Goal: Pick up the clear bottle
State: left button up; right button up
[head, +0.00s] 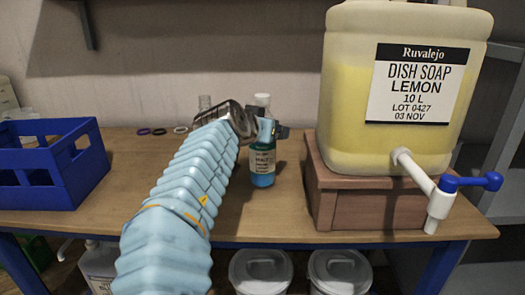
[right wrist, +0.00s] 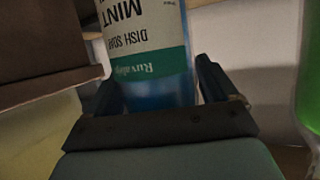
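A see-through bottle (head: 262,165) with blue-teal liquid and a white and teal label stands upright on the table. In the right wrist view the bottle (right wrist: 155,60) appears upside down, its label reading dish soap, mint. My right gripper (right wrist: 158,95) has one finger on each side of it, close to its sides. Whether the fingers press on it cannot be told. In the head view my blue-sleeved right arm ends at the upper part of the bottle and hides some of it. My left gripper is not in view.
A large yellow dish soap drum (head: 345,110) with a tap (head: 440,195) stands on a brown block (head: 365,200) at right. A blue crate (head: 40,180) is at left. A green bottle (right wrist: 308,90) is near the right gripper.

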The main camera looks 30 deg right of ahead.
jog(key=c, duration=1.2)
jog(key=shift+r, duration=0.1)
